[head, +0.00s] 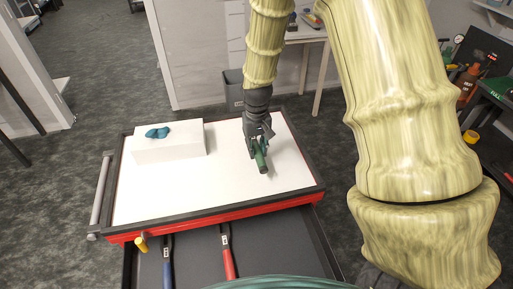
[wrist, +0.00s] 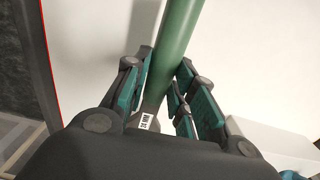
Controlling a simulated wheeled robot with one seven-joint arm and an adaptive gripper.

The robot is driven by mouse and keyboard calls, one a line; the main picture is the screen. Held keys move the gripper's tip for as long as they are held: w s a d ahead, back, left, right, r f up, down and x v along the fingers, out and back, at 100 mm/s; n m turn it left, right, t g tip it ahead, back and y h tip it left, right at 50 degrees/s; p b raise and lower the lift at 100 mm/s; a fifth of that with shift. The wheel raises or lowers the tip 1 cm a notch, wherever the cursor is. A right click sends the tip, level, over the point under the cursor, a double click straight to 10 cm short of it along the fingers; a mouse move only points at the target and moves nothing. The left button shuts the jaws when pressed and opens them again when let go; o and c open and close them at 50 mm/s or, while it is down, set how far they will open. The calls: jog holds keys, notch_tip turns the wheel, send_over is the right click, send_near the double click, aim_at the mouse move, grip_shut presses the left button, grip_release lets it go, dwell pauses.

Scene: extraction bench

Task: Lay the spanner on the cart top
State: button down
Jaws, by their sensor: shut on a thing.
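My gripper (head: 259,143) is over the right part of the white cart top (head: 232,186). It is shut on the spanner, whose green handle (head: 262,162) sticks out toward the front of the cart. In the wrist view, the green handle (wrist: 178,40) runs up and away from between the two fingers (wrist: 163,75). Its grey metal part with a white label (wrist: 146,122) lies between the fingers, and its end is hidden by the gripper body. The spanner is close to the cart top; I cannot tell whether it touches.
A white box (head: 168,148) with a teal object (head: 158,132) on it stands at the cart top's back left. A dark raised rim (head: 215,212) edges the top. Below, an open drawer (head: 195,262) holds blue-, red- and yellow-handled tools. The front middle of the top is clear.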

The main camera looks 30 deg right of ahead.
aim_at(256, 151)
jog(key=shift+w+d+f, duration=0.15)
jog(key=shift+w, duration=0.25)
jog(key=shift+w+d+f, duration=0.1)
jog(key=shift+w, duration=0.3)
jog(key=shift+w+f, duration=0.15)
jog(key=shift+s+f+p, duration=0.25)
jog(key=shift+f+p, duration=0.25)
jog(key=shift+p, duration=0.15)
jog(key=shift+w+f+p, duration=0.2)
jog(key=shift+f+p, duration=0.2)
jog(key=shift+f, duration=0.6)
jog(key=shift+s+f, duration=0.1)
jog(key=shift+f, duration=0.1)
jog(key=c, duration=1.2)
grip_release()
